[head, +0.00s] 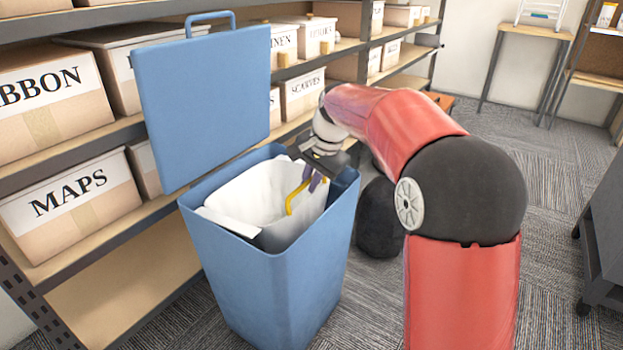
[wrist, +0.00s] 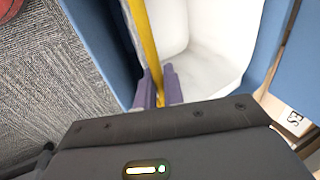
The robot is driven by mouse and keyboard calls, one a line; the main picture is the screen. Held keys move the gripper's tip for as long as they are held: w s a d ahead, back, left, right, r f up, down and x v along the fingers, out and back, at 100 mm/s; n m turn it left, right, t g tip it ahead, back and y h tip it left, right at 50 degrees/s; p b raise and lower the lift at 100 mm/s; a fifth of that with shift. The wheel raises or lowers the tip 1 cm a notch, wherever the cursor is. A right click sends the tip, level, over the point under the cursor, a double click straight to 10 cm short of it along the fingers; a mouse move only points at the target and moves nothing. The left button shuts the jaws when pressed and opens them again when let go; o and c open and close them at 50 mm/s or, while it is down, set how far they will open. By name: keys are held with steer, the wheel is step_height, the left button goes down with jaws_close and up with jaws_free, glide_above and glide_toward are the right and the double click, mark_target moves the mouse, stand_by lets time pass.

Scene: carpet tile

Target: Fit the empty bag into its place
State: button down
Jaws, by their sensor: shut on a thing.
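The white bag (head: 255,195) sits inside the open blue bin (head: 265,285), its mouth spread open, and a white flap lies at the front left rim. A yellow strap (head: 290,203) hangs in a curve at the bag's right side. My gripper (head: 314,182) is at the bin's right rim, with its purple fingers shut on the yellow strap. In the wrist view the strap (wrist: 146,40) runs up from between the fingertips (wrist: 156,88), and the bag's white inside (wrist: 210,50) lies to the right. My gripper hides part of the bag's right edge.
The bin's blue lid (head: 205,105) stands raised at the back. Shelves with labelled boxes (head: 68,200) are close behind and left. A dark rounded shape (head: 378,222) is on the floor right of the bin.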

steer(key=shift+b+x, duration=0.65)
steer(key=shift+x, duration=1.2)
steer(key=c, duration=1.4)
jaws_free()
steer(key=shift+c, duration=0.2)
